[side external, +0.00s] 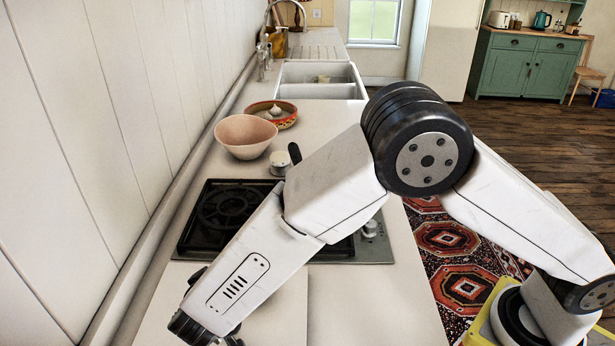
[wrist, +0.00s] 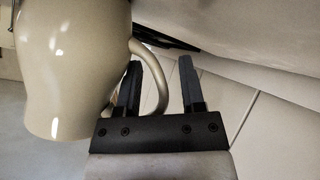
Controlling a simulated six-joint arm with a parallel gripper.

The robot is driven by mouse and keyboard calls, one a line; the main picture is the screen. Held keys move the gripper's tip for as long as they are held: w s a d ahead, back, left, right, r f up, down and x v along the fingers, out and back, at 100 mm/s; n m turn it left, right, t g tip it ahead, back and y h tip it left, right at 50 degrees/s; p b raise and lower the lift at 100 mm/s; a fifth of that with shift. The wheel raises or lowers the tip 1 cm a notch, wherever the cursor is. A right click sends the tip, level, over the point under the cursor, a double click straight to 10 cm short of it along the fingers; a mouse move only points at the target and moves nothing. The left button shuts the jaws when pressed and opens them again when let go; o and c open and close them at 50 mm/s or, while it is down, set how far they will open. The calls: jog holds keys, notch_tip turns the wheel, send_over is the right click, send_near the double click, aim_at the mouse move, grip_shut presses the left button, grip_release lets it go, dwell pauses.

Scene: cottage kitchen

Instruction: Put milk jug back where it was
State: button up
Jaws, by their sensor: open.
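The milk jug (wrist: 65,65), glossy cream, fills the left of the wrist view, cut off by the picture edge. Its curved handle (wrist: 163,85) points toward my gripper (wrist: 160,64). My gripper is open. Its left finger overlaps the handle loop and the right finger stands clear on the handle's outer side, so the handle shows between the fingers. I cannot tell if either finger touches it. In the side external view I cannot make out the jug or the fingers; my arm reaches down to the lower left.
A black gas hob (side external: 215,208) is set in the pale counter (side external: 375,300). Beyond it are a pink bowl (side external: 245,137), a patterned bowl (side external: 283,121) and a small white round item (side external: 279,161). The sink (side external: 318,75) is farther back. The panelled wall (side external: 110,90) borders the left.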

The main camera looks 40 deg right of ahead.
jog(key=v, duration=1.2)
jog(key=shift+w+r, duration=0.1)
jog(key=shift+r, duration=0.05)
dwell(0.3)
jog(key=w+d+r+n+t+y, duration=0.15)
jog(key=w+d+r+y, duration=0.25)
jog(key=w+d+y, duration=0.55)
jog(key=s+d+f+g+h, duration=0.1)
jog(key=s+d+f+g, duration=0.2)
jog(key=s+d, duration=0.6)
jog(key=s+d+f+g+h, duration=0.2)
jog(key=s+d+g, duration=0.3)
jog(key=s+d, duration=0.4)
jog(key=d+f, duration=0.1)
jog(key=d, duration=0.5)
